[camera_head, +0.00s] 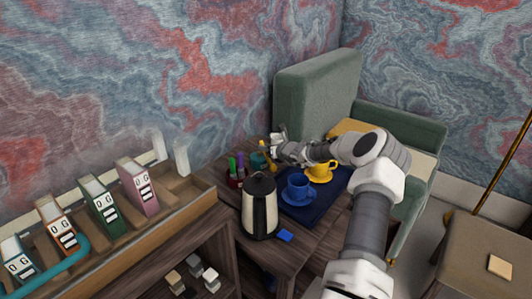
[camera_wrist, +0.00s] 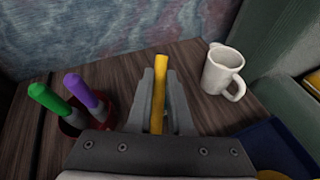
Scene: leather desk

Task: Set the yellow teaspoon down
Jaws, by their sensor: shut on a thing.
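My gripper (camera_wrist: 161,98) is shut on the yellow teaspoon (camera_wrist: 160,72), which shows as a yellow strip between the two grey fingers in the wrist view. Part of the spoon is hidden by the gripper, and I cannot tell whether it touches the table. In the head view my gripper (camera_head: 274,157) is over the back of the wooden table (camera_head: 225,166), and the teaspoon (camera_head: 262,145) is a small yellow streak there.
A kettle (camera_head: 260,212) stands in front.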

